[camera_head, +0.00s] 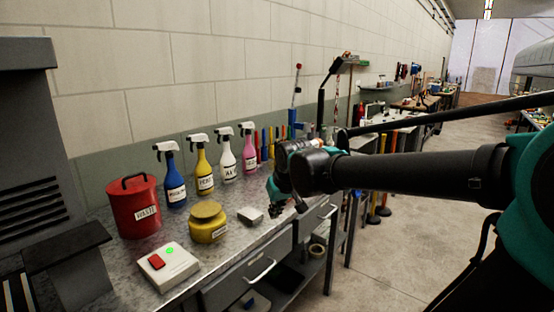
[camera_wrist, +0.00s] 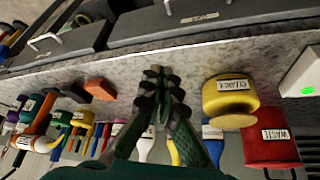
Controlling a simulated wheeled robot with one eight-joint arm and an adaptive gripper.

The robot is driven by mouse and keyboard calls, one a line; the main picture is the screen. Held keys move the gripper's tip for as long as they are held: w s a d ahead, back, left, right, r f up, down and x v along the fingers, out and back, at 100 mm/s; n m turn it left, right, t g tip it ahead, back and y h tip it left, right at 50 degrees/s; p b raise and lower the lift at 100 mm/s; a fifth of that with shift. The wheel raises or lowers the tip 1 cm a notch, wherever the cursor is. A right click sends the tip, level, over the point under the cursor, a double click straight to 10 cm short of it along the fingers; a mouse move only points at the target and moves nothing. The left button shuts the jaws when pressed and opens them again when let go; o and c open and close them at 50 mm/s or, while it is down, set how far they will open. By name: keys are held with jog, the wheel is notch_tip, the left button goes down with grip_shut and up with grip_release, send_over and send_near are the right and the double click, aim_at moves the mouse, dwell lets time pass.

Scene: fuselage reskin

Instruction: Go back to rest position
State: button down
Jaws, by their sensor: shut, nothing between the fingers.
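My arm reaches in from the right in the head view, and my gripper (camera_head: 277,200) hangs over the metal workbench (camera_head: 222,251). In the wrist view my gripper (camera_wrist: 162,77) points at the bench top, its two dark green fingers together at the tips and nothing between them. The yellow cleaner pot (camera_head: 207,222) stands to the left of my gripper in the head view. The red waste can (camera_head: 134,207) is farther left. The bench surface right under the fingertips is partly hidden by my arm in the head view.
Blue, yellow, white and pink spray bottles (camera_head: 203,172) line the wall. A white box with a red switch and green light (camera_head: 168,268) sits at the front left. Open floor (camera_head: 400,262) is at the right.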

jog(key=s+d+f+m+h, duration=0.1)
jog(key=s+d+f+m, duration=0.1)
jog(key=s+d+f, duration=0.5)
jog(key=s+d+f+m+g+h, duration=0.1)
jog(key=s+d+f+m, duration=0.1)
jog(key=s+d+f, duration=0.5)
jog(key=d+f, duration=0.4)
jog(key=d, duration=0.1)
jog(key=shift+d+f+m, duration=0.25)
jog(key=shift+d+m, duration=0.05)
jog(key=shift+d, duration=0.05)
